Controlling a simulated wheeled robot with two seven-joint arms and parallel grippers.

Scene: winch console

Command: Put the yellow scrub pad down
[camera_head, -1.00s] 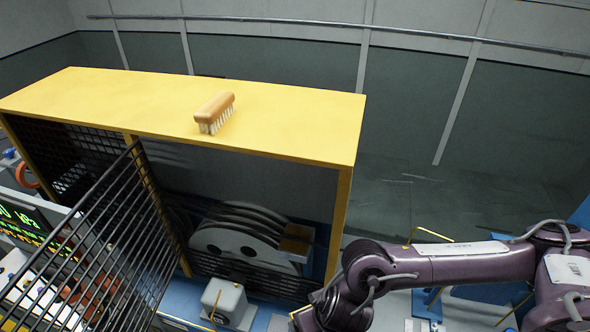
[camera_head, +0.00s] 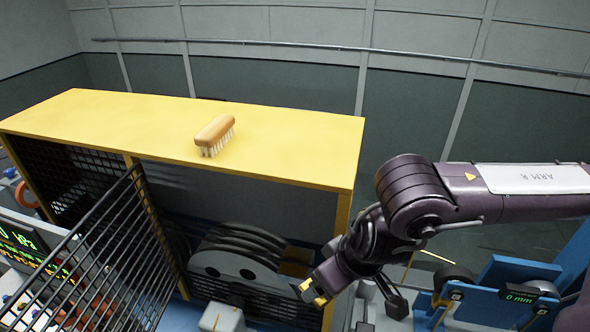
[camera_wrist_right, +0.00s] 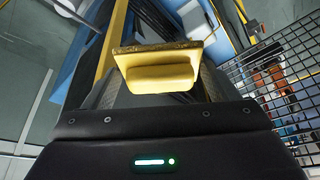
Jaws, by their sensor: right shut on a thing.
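The yellow scrub pad (camera_wrist_right: 158,72) is between the fingers of my right gripper (camera_wrist_right: 158,85) in the right wrist view. It has a brownish, rough-looking strip along its far edge. My right gripper is shut on it. In the head view my right gripper (camera_head: 315,292) hangs low in front of the right post of the yellow frame, below its top. Small yellow patches show at its tip, but I cannot tell there which are pad. My left gripper is not in view.
A wooden brush (camera_head: 215,134) lies bristles down on the yellow top (camera_head: 290,142). Free room lies on both sides of it. A black barred gate (camera_head: 100,250) stands open at the left. Grey winch discs (camera_head: 235,268) sit under the top.

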